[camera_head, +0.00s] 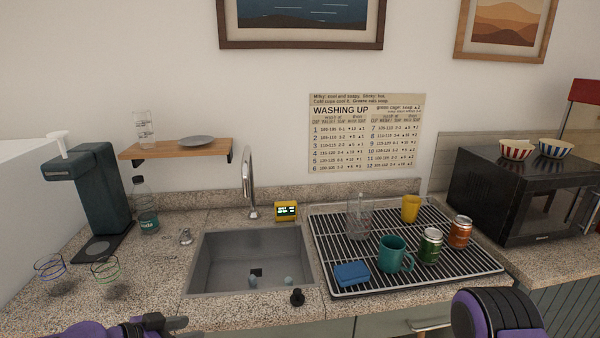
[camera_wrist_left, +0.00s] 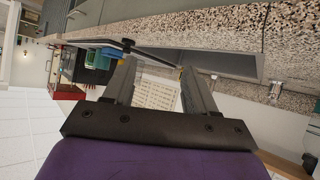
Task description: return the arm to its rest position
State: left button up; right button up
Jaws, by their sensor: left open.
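My left gripper (camera_head: 172,328) shows at the bottom left of the head view, low in front of the counter's front edge. It is open. In the left wrist view its two dark fingers (camera_wrist_left: 158,82) stand apart with nothing between them but the background, including the printed chart. The purple and black part of my right arm (camera_head: 495,315) shows at the bottom right of the head view; its gripper is out of the picture.
The speckled counter (camera_head: 150,275) holds a sink (camera_head: 220,265), with a black stopper (camera_head: 297,297) near its front edge. A drying rack (camera_head: 450,277) carries a teal mug (camera_head: 392,254), a blue sponge (camera_head: 351,273), cans and cups. Two glasses (camera_head: 108,275) stand at left; a microwave (camera_head: 510,195) at right.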

pick_arm(q)
jog(key=s+a+f+n+g+y+b, duration=0.1)
jog(key=s+a+f+n+y+b, duration=0.1)
jog(key=s+f+n+y, duration=0.55)
jog(key=s+a+f+n+y+b, duration=0.2)
jog(key=s+a+f+n, duration=0.1)
jog(key=f+n, duration=0.8)
jog(key=s+f+m+g+b, duration=0.1)
jog(key=s+f+m+g, duration=0.1)
jog(key=s+f, duration=0.4)
jog(key=s+f+m+g+y+b, duration=0.1)
jog(key=s+f, duration=0.4)
jog(key=s, duration=0.6)
jog(key=shift+s+f+m+g+b, duration=0.4)
jog(key=shift+m+g+b, duration=0.2)
jog(key=shift+m, duration=0.15)
pick_arm(e)
notch_tip(320, 180, down, 7)
jog(key=shift+w+f, duration=0.15)
jog(key=shift+w, duration=0.2)
pick_arm(q)
jog(key=shift+w+d+y, duration=0.15)
jog(key=shift+d+y, duration=0.05)
jog(key=shift+y, duration=0.05)
